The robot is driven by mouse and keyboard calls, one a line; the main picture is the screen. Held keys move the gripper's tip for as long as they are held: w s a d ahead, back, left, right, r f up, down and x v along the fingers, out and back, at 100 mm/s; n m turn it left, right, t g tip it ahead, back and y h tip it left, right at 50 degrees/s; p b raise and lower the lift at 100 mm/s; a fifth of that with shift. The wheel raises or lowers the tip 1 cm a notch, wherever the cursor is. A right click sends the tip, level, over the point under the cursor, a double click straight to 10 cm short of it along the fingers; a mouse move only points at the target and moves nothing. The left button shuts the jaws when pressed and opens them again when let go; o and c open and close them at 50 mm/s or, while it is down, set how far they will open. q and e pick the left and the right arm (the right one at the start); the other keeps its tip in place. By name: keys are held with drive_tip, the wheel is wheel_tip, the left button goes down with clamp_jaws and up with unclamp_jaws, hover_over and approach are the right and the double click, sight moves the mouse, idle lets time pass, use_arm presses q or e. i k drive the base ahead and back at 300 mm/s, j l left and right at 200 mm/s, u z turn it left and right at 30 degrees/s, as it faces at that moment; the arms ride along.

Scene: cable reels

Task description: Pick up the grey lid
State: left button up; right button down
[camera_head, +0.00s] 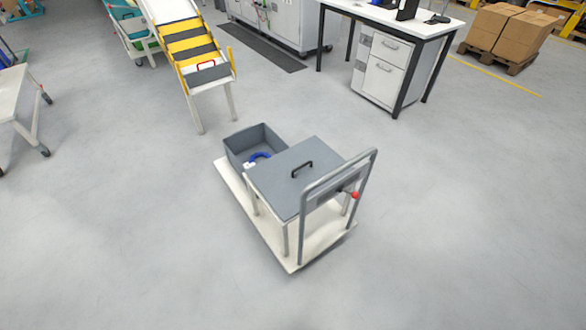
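The grey lid (289,189) is a flat square panel with a black handle (302,169) on top. It lies flat on a white-legged stand on the white platform cart (237,187), in the middle of the head view. A grey open box (240,142) stands beside it on the cart's far left end, with a blue ring-shaped item (260,156) inside. Neither of my grippers is in the head view.
The cart's grey push handle (338,177) rises at the lid's right side, with a red knob (355,195). The floor in front is clear.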

sight(281, 178)
drive_tip(key=i+j+z, duration=0.15)
drive_tip(key=z, duration=0.15)
drive_tip(key=i+j+z, duration=0.1)
drive_tip(key=j+z, duration=0.25)
drive_tip(key=i+j+z, duration=0.1)
drive_tip(key=j+z, duration=0.2)
drive_tip(key=i+j+z, duration=0.1)
drive_tip(key=j, duration=0.7)
drive_tip(key=i+j, duration=0.15)
drive_tip(key=j, duration=0.65)
drive_tip(key=i+j+z, duration=0.15)
drive_tip(key=j, duration=1.5)
drive_tip(key=i+z, duration=0.05)
